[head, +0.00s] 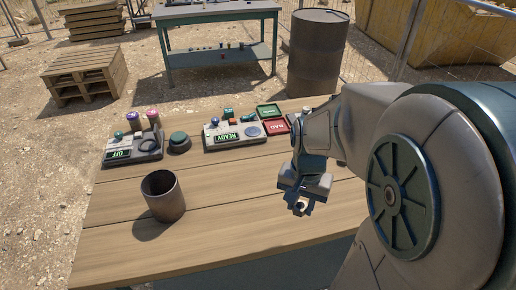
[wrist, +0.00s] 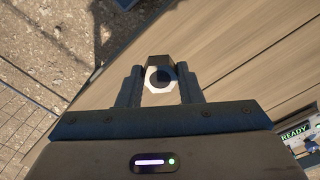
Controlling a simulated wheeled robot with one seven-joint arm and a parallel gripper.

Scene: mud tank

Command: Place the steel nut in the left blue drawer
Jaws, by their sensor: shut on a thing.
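The steel nut (wrist: 160,79) is a small hexagonal ring with a round dark hole. My gripper (wrist: 160,92) is shut on it, one finger on each side, in the wrist view. In the head view my gripper (head: 301,206) hangs above the right part of the wooden table, with a small bit of the nut (head: 301,207) at its tip. The nut appears held above the tabletop. No blue drawer can be made out in either view.
On the wooden table (head: 110,220) stand a dark cup (head: 163,197), an OFF control box (head: 133,148), a READY control box (head: 234,134), a round dark knob (head: 180,142), a green tray (head: 269,110) and a red tray (head: 276,127). The front middle of the table is clear.

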